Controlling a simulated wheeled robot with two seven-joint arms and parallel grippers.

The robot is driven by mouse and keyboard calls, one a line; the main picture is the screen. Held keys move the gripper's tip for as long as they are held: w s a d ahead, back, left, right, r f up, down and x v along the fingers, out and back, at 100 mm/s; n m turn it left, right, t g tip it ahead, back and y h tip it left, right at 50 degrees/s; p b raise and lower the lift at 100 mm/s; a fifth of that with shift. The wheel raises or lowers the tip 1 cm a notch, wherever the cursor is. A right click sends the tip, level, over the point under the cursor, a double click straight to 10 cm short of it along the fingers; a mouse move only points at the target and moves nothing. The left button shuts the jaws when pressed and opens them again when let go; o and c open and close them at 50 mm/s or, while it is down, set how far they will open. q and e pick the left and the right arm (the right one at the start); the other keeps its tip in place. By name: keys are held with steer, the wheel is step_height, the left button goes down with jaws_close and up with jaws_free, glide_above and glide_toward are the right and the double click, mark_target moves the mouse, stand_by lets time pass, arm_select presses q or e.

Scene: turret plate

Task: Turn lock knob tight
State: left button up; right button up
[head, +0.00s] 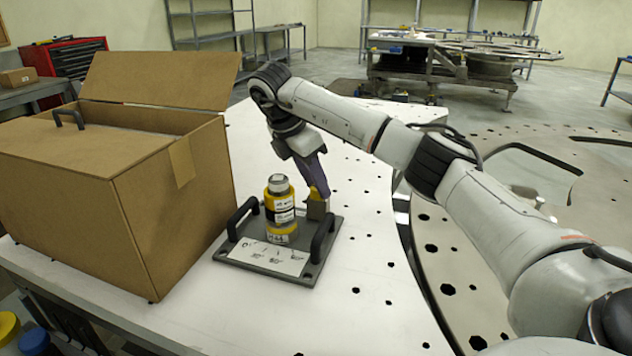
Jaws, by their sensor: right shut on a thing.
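A grey turret plate (262,264) with two dark handles lies on the white table. A yellow cylinder (280,222) with black and white bands and a grey top stands upright on it. My right gripper (318,190) comes down behind and to the right of the cylinder, at the plate's far right corner. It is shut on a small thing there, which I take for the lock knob. My left gripper is out of view.
A large open cardboard box (75,200) stands close to the plate's left. The plate's right handle (323,240) rises just in front of the right gripper. The perforated white table (370,290) is clear to the right and front.

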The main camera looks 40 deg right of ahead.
steer(key=shift+w+m, duration=0.1)
steer(key=shift+m, duration=0.7)
steer(key=shift+g, duration=0.3)
steer(key=o, duration=1)
steer(key=shift+o, duration=0.2)
steer(key=v, duration=1)
steer(key=shift+r, duration=0.25)
steer(key=shift+d+f, duration=0.1)
